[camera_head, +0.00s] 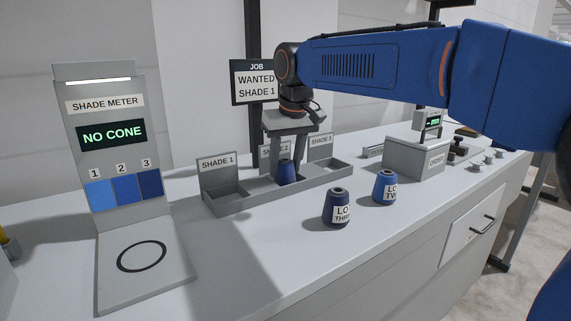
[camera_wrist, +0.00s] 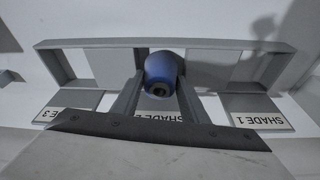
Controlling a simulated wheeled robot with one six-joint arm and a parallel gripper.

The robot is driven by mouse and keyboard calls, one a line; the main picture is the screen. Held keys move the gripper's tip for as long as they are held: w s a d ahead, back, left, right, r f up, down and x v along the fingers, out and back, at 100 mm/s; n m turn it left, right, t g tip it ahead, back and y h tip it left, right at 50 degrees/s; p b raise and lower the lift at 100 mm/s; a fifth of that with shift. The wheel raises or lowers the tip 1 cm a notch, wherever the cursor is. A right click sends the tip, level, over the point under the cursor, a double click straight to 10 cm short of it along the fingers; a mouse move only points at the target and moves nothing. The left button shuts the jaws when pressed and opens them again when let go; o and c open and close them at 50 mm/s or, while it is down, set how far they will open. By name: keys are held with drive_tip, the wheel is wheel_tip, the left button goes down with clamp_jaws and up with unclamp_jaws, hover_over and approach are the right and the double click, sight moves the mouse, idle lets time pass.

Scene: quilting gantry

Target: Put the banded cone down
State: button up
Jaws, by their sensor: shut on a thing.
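My gripper (camera_head: 287,158) points down over the middle compartment of the grey tray (camera_head: 240,206), by the partly hidden SHADE 2 sign (camera_head: 265,152). It is shut on a blue cone (camera_head: 287,174), which stands upright between the fingers. In the wrist view the cone (camera_wrist: 164,68) shows between the two fingers (camera_wrist: 160,95), with SHADE 3 to one side and SHADE 1 to the other. Its lower end is at the tray's middle compartment; I cannot tell whether it touches the floor. No band or label shows on its visible side.
Two labelled blue cones, one darker (camera_head: 336,208) and one lighter (camera_head: 385,188), stand in front of the tray. The shade meter (camera_head: 110,135) at left reads NO CONE, its ringed plate (camera_head: 160,280) empty. The job sign (camera_head: 254,82) reads WANTED SHADE 1. An ORDER box (camera_head: 415,158) stands right.

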drive_tip(key=o, duration=1.2)
drive_tip(key=shift+f, duration=0.1)
drive_tip(key=v, duration=1.2)
